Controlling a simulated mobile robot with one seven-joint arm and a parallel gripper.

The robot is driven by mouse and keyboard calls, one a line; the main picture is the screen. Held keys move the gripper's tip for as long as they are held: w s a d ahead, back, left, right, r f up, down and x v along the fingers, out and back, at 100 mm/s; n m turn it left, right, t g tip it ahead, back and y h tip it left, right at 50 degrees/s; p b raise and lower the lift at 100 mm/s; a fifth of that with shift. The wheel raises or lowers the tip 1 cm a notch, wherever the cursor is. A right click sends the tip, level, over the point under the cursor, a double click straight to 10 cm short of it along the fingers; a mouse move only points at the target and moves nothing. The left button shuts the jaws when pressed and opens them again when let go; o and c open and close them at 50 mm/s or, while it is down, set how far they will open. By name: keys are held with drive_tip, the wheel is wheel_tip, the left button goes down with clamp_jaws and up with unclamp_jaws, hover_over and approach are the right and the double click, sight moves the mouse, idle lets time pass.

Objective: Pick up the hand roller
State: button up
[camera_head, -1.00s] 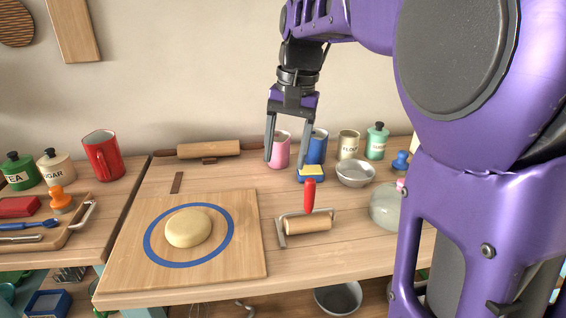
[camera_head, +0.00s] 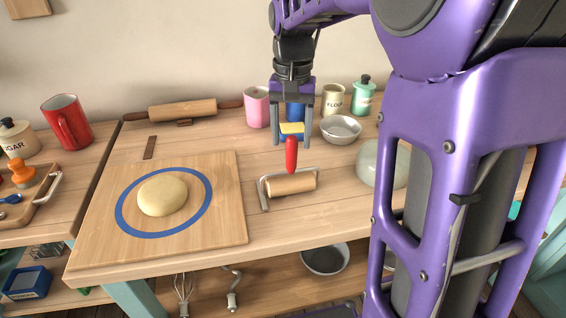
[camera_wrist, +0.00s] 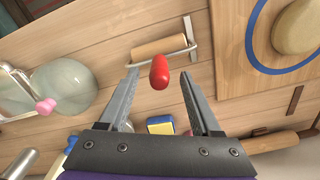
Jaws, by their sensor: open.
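The hand roller has a wooden cylinder (camera_head: 291,184), a grey metal frame and a red handle (camera_head: 291,155) that points up. It rests on the table to the right of the board. In the wrist view its red handle (camera_wrist: 159,72) shows near the gap between the fingertips, with the wooden cylinder (camera_wrist: 158,49) beyond. My gripper (camera_head: 292,143) is open and empty, with its fingers pointing down. In the head view the fingers appear on either side of the handle's top. The wrist view (camera_wrist: 160,76) shows no contact with the handle.
A board (camera_head: 232,225) with dough (camera_head: 162,195) lies to the left. A sponge (camera_wrist: 160,125), a metal bowl (camera_head: 340,129), mugs and canisters stand behind the roller. A glass dome (camera_wrist: 62,88) with a pink knob is close on the right in the head view. A rolling pin (camera_head: 183,110) lies at the back.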

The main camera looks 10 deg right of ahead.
sight(291, 155)
drive_tip(key=shift+w+f+b, duration=0.15)
drive_tip(key=shift+f+b, duration=0.45)
drive_tip(key=shift+f, duration=2.35)
drive_tip(key=shift+d, duration=0.1)
clamp_jaws()
drive_tip(key=shift+r, duration=0.1)
